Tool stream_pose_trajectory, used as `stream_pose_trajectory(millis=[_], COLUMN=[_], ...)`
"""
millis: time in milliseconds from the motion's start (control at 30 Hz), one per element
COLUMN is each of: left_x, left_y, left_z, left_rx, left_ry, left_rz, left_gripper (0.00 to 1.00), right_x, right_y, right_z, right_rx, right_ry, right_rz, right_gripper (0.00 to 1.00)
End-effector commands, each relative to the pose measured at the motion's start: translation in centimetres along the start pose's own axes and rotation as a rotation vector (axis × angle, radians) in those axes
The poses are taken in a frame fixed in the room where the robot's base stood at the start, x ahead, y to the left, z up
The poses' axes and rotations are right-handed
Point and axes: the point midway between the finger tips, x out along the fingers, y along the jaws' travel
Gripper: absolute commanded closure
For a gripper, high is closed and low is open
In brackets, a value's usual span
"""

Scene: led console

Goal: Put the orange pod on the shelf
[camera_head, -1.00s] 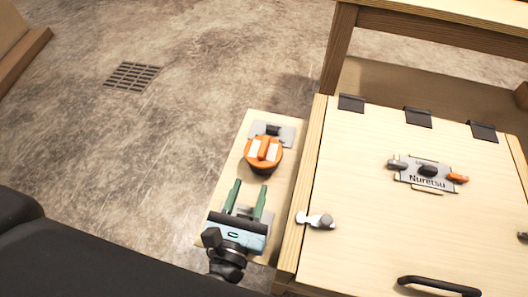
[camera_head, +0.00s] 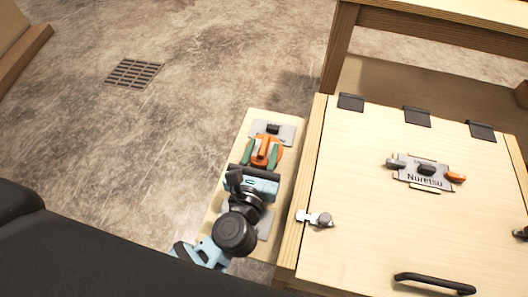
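The orange pod (camera_head: 265,146) sits at the far end of a narrow wooden side ledge (camera_head: 262,117), in front of a grey plate. My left gripper (camera_head: 262,156) reaches over the ledge from the near side. Its two green fingers lie on either side of the pod's raised orange grip and look spread. I cannot tell whether they touch it. The gripper body hides the pod's near side. My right gripper is not in view. I cannot tell for sure which surface is the shelf.
Right of the ledge is a wooden console with a hinged lid (camera_head: 370,200), a latch (camera_head: 315,218), a black handle (camera_head: 436,283) and a "Nuretsu" plate (camera_head: 422,172). A wooden table (camera_head: 440,38) stands behind. The floor at left is clear, with a drain grate (camera_head: 133,73).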

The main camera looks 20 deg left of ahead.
Motion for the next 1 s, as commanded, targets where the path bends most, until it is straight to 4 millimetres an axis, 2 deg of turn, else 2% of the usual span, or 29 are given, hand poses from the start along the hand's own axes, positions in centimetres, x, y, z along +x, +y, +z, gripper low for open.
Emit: stream_pose_trajectory(millis=[300,600,1000], left_x=[0.46,0.44,0.44], left_y=[0.02,0.02,0.02], left_z=[0.00,0.00,0.30], left_rx=[0.000,0.000,0.000], left_ry=[0.000,0.000,-0.001], left_rz=[0.001,0.001,0.001], left_gripper=[0.62,1.00,1.00], right_x=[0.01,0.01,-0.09], right_y=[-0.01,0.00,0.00], right_z=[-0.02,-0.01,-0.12], right_rx=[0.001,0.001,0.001], right_ry=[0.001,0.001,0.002], right_rz=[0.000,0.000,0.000], right_gripper=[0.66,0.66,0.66])
